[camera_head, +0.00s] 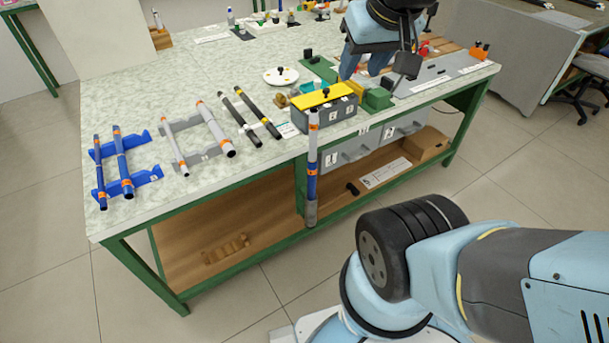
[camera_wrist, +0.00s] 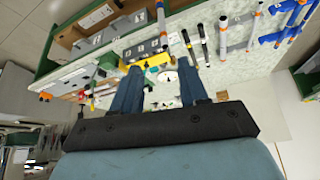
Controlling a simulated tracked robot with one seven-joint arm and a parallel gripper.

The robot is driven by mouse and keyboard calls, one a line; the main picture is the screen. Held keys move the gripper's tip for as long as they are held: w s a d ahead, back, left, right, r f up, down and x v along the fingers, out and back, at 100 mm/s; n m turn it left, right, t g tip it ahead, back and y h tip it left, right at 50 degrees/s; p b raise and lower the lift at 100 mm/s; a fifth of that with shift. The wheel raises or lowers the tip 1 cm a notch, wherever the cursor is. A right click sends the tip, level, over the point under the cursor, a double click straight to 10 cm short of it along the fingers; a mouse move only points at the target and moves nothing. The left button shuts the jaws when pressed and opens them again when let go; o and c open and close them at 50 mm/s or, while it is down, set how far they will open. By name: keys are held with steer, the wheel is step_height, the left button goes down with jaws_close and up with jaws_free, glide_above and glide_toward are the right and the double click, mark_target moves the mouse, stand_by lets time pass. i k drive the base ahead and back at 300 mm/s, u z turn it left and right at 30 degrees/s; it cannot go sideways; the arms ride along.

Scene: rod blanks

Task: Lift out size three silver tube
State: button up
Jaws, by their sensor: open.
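Two silver-grey tubes with orange bands lie on a grey rack (camera_head: 190,124) on the bench: a thinner tube (camera_head: 172,142) on the left and a thicker tube (camera_head: 216,130) on the right. No size marking is readable on either. They also show in the wrist view, as one grey tube (camera_wrist: 223,38) and another (camera_wrist: 255,27). My gripper (camera_head: 365,64) is open and empty above the right part of the bench, well away from the rack. Its two blue fingers (camera_wrist: 160,85) stand apart in the wrist view.
Blue tubes (camera_head: 122,161) lie on a blue rack at left. Black rods (camera_head: 258,112) lie right of the silver tubes. A yellow-topped grey box (camera_head: 318,117) sits near the edge.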

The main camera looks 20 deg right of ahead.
mark_target(313, 113)
steer(key=u, duration=0.85)
steer(key=k, duration=1.2)
steer(key=z, duration=0.95)
steer(key=i, duration=1)
steer(key=u, duration=0.05)
